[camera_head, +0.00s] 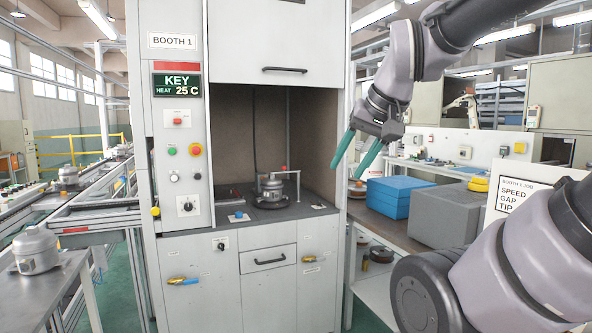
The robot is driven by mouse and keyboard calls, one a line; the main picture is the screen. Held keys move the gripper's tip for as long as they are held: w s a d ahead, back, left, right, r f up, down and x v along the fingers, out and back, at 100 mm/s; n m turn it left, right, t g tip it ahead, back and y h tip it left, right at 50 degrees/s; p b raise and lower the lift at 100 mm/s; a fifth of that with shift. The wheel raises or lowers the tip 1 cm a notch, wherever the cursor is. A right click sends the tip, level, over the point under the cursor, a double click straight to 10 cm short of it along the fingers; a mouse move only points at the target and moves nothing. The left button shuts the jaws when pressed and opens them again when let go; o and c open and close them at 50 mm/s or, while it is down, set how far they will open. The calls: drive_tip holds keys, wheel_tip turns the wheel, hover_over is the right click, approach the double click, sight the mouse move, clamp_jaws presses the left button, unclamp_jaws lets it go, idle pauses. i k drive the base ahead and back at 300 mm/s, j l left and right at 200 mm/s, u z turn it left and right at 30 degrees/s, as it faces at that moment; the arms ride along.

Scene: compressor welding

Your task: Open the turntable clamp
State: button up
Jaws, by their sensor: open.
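The turntable clamp (284,171) is a small metal arm with a reddish tip, above the round turntable (271,203) inside the welding booth. A metal part (269,185) stands on the turntable under the clamp arm. At this size I cannot tell whether the clamp presses on it. My gripper (356,160) has two green fingers, apart and empty. It hangs in front of the booth's right edge, to the right of the clamp and higher in the picture, well away from it.
The booth (222,262) has a control panel with a display reading KEY, HEAT 25 C (177,85). A blue box (388,197) and a grey block (436,214) stand on a bench at right. A conveyor runs at left. The booth opening is clear in front.

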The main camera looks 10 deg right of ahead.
sight(283, 168)
drive_tip(key=i+j+z, duration=0.2)
drive_tip(key=i, duration=0.7)
drive_tip(key=i+u, duration=0.4)
drive_tip(key=i, duration=0.6)
